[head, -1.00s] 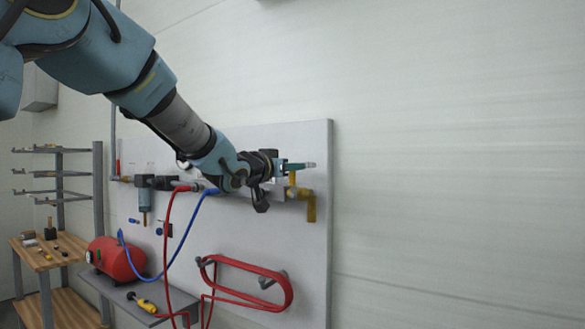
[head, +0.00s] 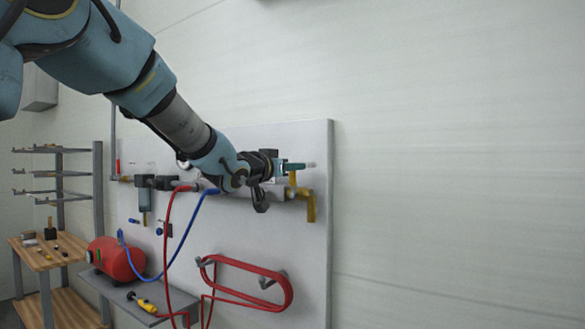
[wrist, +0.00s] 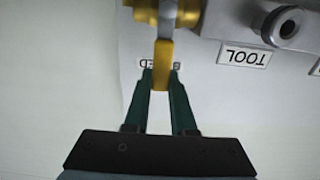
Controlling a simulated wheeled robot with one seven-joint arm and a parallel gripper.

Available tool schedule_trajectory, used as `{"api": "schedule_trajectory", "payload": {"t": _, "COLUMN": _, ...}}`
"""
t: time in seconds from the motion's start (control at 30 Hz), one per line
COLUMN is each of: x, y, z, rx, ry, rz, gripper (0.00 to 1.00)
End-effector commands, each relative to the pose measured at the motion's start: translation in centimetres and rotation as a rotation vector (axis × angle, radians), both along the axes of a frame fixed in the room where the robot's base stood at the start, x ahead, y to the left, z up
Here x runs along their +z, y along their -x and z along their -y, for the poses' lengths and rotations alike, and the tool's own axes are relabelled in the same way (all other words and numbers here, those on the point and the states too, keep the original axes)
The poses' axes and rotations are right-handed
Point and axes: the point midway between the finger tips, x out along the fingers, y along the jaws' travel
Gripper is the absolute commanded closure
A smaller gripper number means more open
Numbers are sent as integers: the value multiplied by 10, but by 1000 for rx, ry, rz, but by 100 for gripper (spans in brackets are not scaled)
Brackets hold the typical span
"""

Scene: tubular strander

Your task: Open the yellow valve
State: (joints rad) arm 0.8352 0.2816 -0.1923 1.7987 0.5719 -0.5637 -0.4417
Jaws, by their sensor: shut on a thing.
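The yellow valve handle (wrist: 162,68) is a flat yellow lever in the wrist view. It hangs from a brass valve body (wrist: 180,12) at the top of that view. My gripper (wrist: 161,80) has its two green fingers closed on either side of the lever's free end. In the head view my gripper (head: 300,166) reaches to the board at the valve, beside its yellow part (head: 292,179). A yellow elbow pipe (head: 310,203) shows just below and to the right of my gripper. My wrist hides part of the valve in the head view.
A white panel (head: 322,250) carries the fittings, with red and blue hoses (head: 172,225) hanging below my arm. A red hose coil (head: 250,264) hangs lower. A "TOOL" label (wrist: 244,56) sits near a round port (wrist: 285,25). The wall to the right is clear.

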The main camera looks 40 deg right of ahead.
Motion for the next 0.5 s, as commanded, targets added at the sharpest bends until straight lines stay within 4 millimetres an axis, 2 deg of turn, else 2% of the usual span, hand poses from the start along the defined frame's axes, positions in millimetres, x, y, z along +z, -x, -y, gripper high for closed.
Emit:
{"api": "schedule_trajectory", "payload": {"t": 0.27, "x": -3, "y": 5, "z": 1, "rx": -1, "ry": -14, "rz": 62, "gripper": 100}}
{"api": "schedule_trajectory", "payload": {"t": 0.5, "x": -8, "y": 17, "z": 4, "rx": -1, "ry": -54, "rz": 220, "gripper": 100}}
